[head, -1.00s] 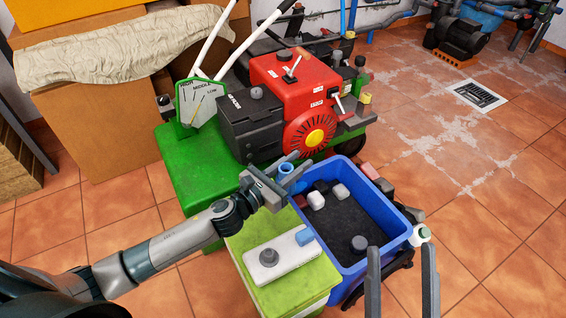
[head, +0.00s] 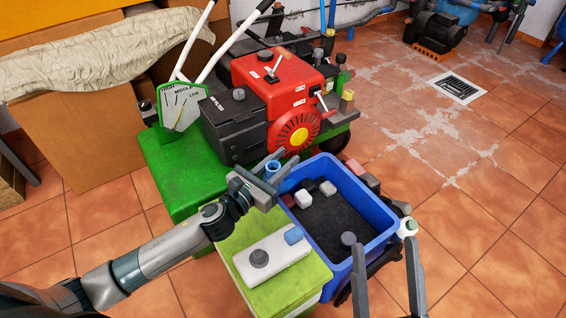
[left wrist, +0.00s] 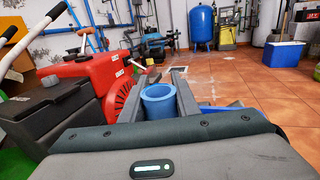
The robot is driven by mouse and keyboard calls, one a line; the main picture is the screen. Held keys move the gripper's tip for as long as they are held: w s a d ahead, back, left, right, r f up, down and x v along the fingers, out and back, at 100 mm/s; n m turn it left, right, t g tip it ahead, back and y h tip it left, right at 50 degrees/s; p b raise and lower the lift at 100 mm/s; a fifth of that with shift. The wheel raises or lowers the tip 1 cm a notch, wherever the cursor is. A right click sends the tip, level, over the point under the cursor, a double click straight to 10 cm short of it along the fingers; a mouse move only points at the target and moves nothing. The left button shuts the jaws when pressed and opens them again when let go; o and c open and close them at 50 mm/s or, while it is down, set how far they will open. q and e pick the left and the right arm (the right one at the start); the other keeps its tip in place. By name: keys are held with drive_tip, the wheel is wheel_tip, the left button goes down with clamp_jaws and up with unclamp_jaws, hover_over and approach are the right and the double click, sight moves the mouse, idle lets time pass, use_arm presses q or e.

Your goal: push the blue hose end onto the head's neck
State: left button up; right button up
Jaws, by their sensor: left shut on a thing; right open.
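The blue hose end (head: 272,170) is a short, hollow blue cylinder. The held hose end is apart from this stub. My right gripper (head: 385,242) is open and empty, in front of the crate.
The blue crate (head: 370,250) holds a few small blocks and a dark knob. The yellow-green box (head: 310,268) stands beside it. A red engine (head: 275,85) on a green machine is close behind my left gripper.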

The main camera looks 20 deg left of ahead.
use_arm(q)
drive_tip(key=s+r+y, duration=0.1)
drive_tip(key=r, duration=0.1)
drive_tip(key=a+r+n+t+y, duration=0.1)
drive_tip(key=s+r+n+y, duration=0.1)
drive_tip(key=r, duration=0.1)
drive_tip(key=shift+s+a+r, duration=0.2)
drive_tip(key=shift+s+r, duration=0.15)
drive_tip(key=s+a+r+n+y, duration=0.3)
drive_tip(key=s+r+y, duration=0.1)
drive_tip(key=shift+s+a+r, duration=0.25)
drive_tip(key=shift+a+r, duration=0.05)
drive_tip(key=shift+r, duration=0.05)
use_arm(e)
drive_tip(key=c, duration=0.7)
use_arm(q)
drive_tip(key=shift+s+a+y, duration=0.1)
drive_tip(key=shift+s+y, duration=0.05)
drive_tip(key=shift+y, duration=0.25)
use_arm(e)
drive_tip(key=shift+w, duration=0.1)
